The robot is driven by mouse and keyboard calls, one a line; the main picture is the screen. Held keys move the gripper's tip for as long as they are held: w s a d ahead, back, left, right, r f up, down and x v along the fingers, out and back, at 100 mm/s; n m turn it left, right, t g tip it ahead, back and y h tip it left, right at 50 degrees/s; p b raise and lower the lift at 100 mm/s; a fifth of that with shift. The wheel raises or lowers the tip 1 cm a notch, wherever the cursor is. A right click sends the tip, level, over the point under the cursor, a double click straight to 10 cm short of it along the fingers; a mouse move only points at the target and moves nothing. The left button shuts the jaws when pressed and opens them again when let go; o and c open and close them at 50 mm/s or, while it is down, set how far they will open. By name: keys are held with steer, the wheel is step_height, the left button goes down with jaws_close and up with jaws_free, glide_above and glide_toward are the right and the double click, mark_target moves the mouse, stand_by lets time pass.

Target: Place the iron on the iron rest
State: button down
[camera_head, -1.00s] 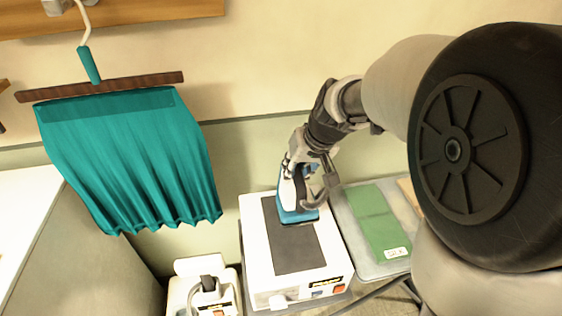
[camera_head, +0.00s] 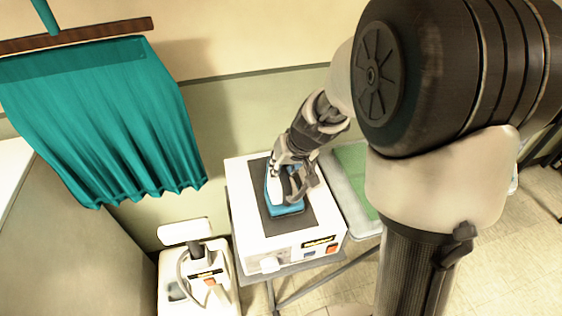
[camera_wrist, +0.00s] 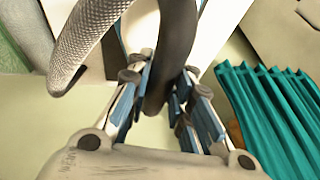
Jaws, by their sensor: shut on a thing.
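The iron has a blue base (camera_head: 287,210), a white body and a dark handle. In the head view it is over the dark pad (camera_head: 256,171) on top of the white box, the apparent iron rest. I cannot tell whether its base touches the pad. My gripper (camera_head: 290,172) is shut on the iron's handle from above. In the wrist view my gripper's fingers (camera_wrist: 163,98) close around the dark handle (camera_wrist: 177,35). A textured grey hose or cord (camera_wrist: 88,35) passes beside it. My gripper hides part of the iron.
The white box (camera_head: 240,210) has a knob and a red switch on its front. A green cloth (camera_head: 352,165) lies on the board to the right. A white appliance (camera_head: 222,285) stands lower left. A teal curtain-like garment (camera_head: 100,110) hangs at left.

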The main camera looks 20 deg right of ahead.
steer(key=shift+f, duration=0.3)
steer(key=shift+f, duration=0.15)
steer(key=c, duration=1.4)
jaws_free()
steer(key=shift+f, duration=0.1)
steer(key=shift+c, duration=0.2)
steer(key=p+v, duration=0.4)
steer(key=v, duration=0.7)
steer(key=s+a+r+h, duration=0.1)
steer(key=s+r, duration=0.3)
steer(key=s, duration=0.7)
steer(key=s+r+h, duration=0.1)
steer(key=s+r, duration=0.4)
steer(key=s, duration=0.6)
steer(key=shift+s+a, duration=0.35)
steer(key=shift+s, duration=0.05)
